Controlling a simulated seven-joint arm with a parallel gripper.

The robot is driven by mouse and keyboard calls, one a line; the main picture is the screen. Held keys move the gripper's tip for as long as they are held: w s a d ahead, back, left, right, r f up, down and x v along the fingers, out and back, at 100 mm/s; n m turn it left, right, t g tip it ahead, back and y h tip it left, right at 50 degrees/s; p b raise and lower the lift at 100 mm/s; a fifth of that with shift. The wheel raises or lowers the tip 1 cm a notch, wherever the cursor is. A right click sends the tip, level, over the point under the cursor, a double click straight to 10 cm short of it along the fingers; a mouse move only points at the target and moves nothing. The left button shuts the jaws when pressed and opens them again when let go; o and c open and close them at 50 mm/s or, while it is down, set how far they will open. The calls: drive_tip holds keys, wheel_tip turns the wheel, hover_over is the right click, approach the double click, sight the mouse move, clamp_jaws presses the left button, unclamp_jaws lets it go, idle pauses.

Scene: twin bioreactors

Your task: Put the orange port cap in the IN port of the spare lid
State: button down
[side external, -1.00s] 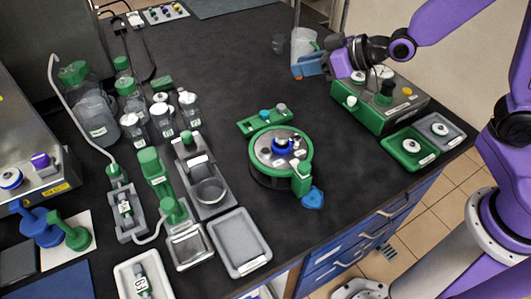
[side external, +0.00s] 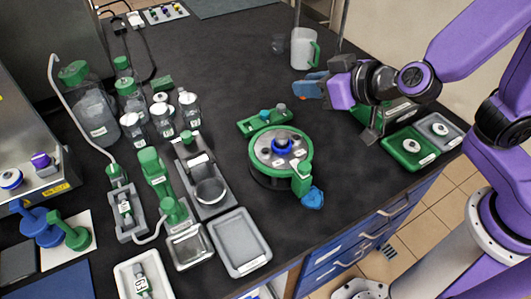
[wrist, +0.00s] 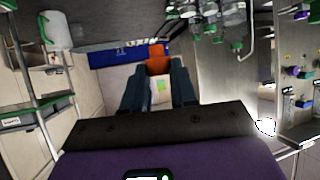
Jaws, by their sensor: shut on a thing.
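My gripper (side external: 308,89) is in the air above the back right of the bench, turned sideways with its fingers pointing left. In the wrist view, its two dark fingers (wrist: 158,86) are shut on the orange port cap (wrist: 158,56), which sits at their tips. A round grey lid with a blue-ringed port (side external: 282,146) sits in a green ring holder in mid-bench, below and in front of my gripper. I take it to be the spare lid. I cannot read its port labels at this size.
A small green rack (side external: 264,120) with caps stands behind the lid. A white mug (side external: 303,48) with a green handle is behind my gripper. Green (side external: 408,147) and grey trays are at the right edge. Bottles and green-topped equipment fill the left. Bench between is clear.

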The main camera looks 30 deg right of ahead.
drive_tip(key=s+f+m+h, duration=0.2)
drive_tip(key=s+f, duration=0.1)
drive_tip(key=s, duration=0.6)
hover_over(270, 159)
drive_tip(key=shift+d+f, duration=0.1)
drive_tip(key=shift+f, duration=6.15)
drive_tip(key=shift+f, duration=0.25)
